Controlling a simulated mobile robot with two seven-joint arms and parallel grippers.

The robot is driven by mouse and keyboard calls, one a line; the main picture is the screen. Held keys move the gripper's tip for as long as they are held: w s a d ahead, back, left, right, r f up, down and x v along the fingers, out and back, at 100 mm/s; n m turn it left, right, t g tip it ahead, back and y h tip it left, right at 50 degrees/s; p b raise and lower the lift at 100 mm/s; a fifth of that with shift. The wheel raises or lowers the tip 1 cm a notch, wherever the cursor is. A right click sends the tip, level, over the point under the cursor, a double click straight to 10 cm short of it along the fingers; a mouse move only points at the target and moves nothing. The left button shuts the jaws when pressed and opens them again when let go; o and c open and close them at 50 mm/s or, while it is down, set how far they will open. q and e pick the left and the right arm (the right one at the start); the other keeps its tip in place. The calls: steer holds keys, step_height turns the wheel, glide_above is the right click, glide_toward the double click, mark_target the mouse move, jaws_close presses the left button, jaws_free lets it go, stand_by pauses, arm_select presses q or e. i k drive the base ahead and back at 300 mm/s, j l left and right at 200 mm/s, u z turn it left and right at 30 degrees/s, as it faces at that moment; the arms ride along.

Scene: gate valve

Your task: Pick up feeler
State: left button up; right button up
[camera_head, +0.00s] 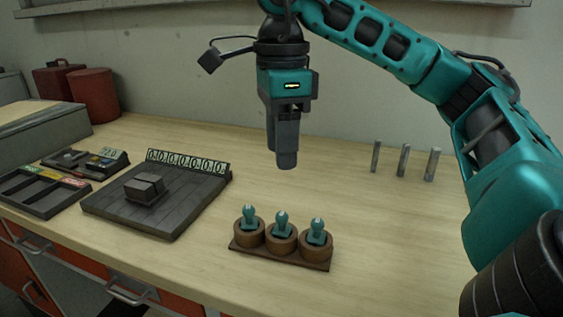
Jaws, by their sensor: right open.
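I cannot tell for sure which thing is the feeler. Three teal knobbed pieces (282,221) stand upright in round wooden cups on a brown base (275,253) at the front middle of the bench. Three slim grey pins (403,161) stand upright at the right. My right gripper (286,162) points down above the bench, behind the teal pieces and left of the pins. It is open and seen edge-on, with nothing visible in it. It appears apart from all of these things. My left gripper is not in view.
A dark compartment tray (40,195) and a small display device (105,160) are further left. Red containers (95,95) stand behind. Bare bench surrounds the pins.

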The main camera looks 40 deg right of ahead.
mark_target(316, 237)
steer(key=k+j, duration=0.75)
steer(key=j, duration=0.2)
